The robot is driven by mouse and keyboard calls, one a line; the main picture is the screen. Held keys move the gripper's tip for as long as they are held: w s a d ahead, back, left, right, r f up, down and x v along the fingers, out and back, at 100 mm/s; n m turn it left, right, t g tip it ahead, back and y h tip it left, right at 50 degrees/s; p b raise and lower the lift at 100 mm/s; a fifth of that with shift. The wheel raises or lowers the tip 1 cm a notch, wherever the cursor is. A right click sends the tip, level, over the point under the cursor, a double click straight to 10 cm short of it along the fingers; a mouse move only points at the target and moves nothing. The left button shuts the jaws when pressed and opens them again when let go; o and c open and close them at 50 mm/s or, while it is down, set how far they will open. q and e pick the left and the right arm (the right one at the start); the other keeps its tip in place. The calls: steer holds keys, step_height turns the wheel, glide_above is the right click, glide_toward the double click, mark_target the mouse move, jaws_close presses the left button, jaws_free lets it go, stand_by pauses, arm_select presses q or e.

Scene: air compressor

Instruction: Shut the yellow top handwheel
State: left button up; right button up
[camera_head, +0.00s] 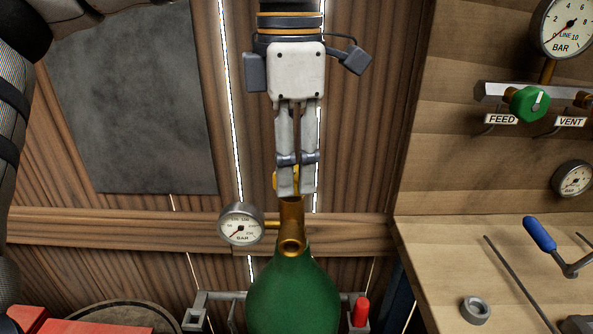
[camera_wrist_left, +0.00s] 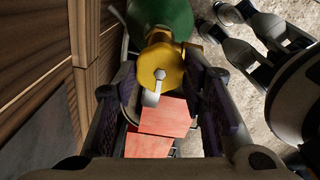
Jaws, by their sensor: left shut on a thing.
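The yellow top handwheel (camera_head: 287,181) is on the brass neck (camera_head: 291,222) of a green cylinder (camera_head: 293,290). In the head view it is mostly hidden behind my left gripper (camera_head: 297,190), which reaches down from above with its fingers close together. The left wrist view shows the handwheel (camera_wrist_left: 161,66) from above, with a pale pointer or lever at its centre. My left gripper's fingers (camera_wrist_left: 160,78) lie on either side of it, shut on it.
A round gauge (camera_head: 241,224) sticks out left of the neck. A wooden bench (camera_head: 450,255) at the right holds a blue-handled tool (camera_head: 540,235) and a metal ring (camera_head: 475,309). A green knob (camera_head: 530,103) is on the panel above. Red boxes (camera_wrist_left: 166,117) lie below.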

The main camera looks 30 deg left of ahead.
arm_select(q)
steer(key=shift+w+f+b, duration=0.15)
steer(key=shift+f+b, duration=0.2)
steer(key=shift+b, duration=0.1)
steer(key=o, duration=1.2)
steer(key=shift+r, duration=0.3)
steer(key=shift+d, duration=0.1)
arm_select(e)
steer(key=shift+s+f+g, duration=0.3)
steer(key=shift+s+f, duration=0.25)
arm_select(q)
step_height(320, 180, up, 6)
steer(key=shift+r, duration=0.1)
